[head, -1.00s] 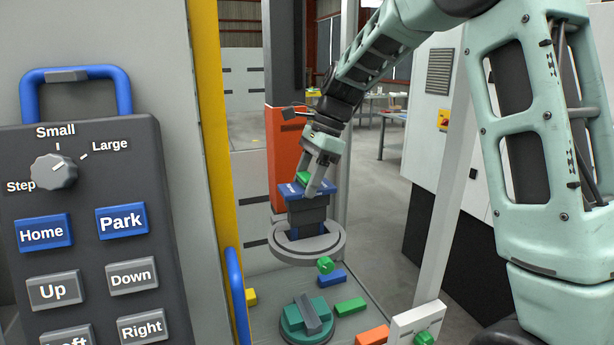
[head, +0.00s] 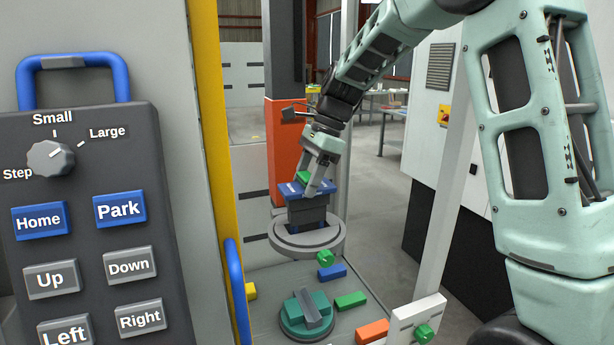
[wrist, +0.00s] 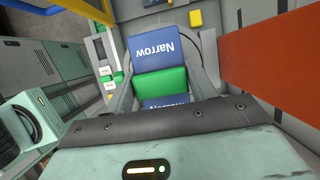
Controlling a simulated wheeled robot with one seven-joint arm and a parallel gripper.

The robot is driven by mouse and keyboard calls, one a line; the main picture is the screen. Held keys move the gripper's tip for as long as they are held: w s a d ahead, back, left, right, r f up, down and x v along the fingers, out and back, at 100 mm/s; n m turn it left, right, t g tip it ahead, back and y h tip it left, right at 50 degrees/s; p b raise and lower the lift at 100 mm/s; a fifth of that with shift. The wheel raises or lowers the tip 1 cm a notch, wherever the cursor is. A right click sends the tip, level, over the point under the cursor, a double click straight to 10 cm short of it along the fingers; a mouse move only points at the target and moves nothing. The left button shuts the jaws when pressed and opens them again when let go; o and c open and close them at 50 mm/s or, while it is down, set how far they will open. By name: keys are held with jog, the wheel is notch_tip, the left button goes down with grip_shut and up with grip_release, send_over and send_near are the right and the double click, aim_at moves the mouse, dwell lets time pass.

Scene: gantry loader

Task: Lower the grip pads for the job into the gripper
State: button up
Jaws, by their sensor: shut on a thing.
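The grip pads (head: 307,211) are a dark block with a blue top plate and a green grip. In the wrist view the blue plate (wrist: 155,47) reads "Narrow", and the green grip (wrist: 160,81) lies between my fingers. My gripper (head: 313,184) is shut on this green grip from above. The dark block stands upright over the middle of a round grey ring (head: 287,243), the machine's gripper. Its lower end meets the ring's opening. I cannot tell how deep it sits, as the contact is small and partly hidden.
A pendant (head: 90,265) with Home, Park, Up and Down buttons fills the left. Below the ring are a teal round fixture (head: 292,318) and green, blue and orange blocks (head: 351,301). An orange post (head: 287,140) stands behind my gripper; a pale post (head: 437,220) stands right.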

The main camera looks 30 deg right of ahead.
aim_at(307, 212)
jog(key=shift+f+b, duration=1)
jog(key=shift+f, duration=1.1)
jog(key=shift+f, duration=0.25)
jog(key=shift+f+b, duration=0.9)
jog(key=shift+f, duration=0.9)
jog(key=o, duration=1.7)
jog(key=shift+c, duration=0.2)
jog(key=b+v, duration=0.2)
jog(key=v, duration=1.5)
jog(key=shift+r, duration=0.2)
